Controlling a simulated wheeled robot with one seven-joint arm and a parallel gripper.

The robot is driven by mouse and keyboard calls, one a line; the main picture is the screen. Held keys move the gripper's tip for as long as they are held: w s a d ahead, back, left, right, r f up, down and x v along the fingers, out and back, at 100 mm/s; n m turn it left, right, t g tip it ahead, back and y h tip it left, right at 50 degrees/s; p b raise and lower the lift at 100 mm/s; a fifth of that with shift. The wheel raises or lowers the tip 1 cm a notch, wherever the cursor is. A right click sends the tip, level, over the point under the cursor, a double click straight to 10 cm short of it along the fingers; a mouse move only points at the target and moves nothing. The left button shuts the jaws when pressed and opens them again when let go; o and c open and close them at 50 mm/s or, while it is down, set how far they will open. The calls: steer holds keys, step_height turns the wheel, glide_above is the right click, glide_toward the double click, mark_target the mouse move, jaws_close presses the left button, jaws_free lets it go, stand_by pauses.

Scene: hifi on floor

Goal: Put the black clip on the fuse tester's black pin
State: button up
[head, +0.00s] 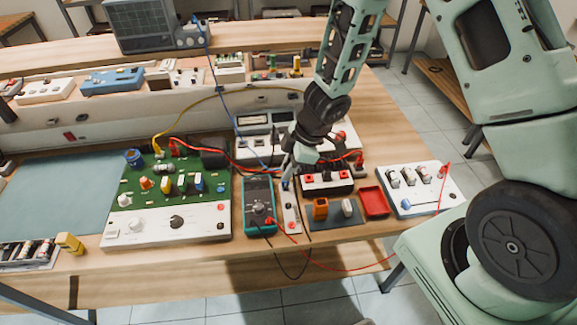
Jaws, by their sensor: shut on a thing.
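My gripper (289,176) points down over the middle of the bench, just above a narrow white strip (291,213). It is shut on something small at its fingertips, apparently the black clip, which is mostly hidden. A thin black lead (308,240) runs from near the gripper, over the bench's front edge, to the teal multimeter (258,206). The multimeter's red lead loops right to a white unit (425,203) carrying several small cylinders. I cannot tell for certain which unit is the fuse tester, and no black pin can be made out.
A green-and-white circuit panel (130,232) stands left of the multimeter. A black-topped block with red sockets (326,183), an orange block (320,208) and a red tray (374,201) crowd the gripper's right. Red, yellow and blue leads cross behind. A blue mat (60,205) lies clear at left.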

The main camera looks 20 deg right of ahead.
steer(key=shift+r+p, duration=1.85)
steer(key=shift+p, duration=0.2)
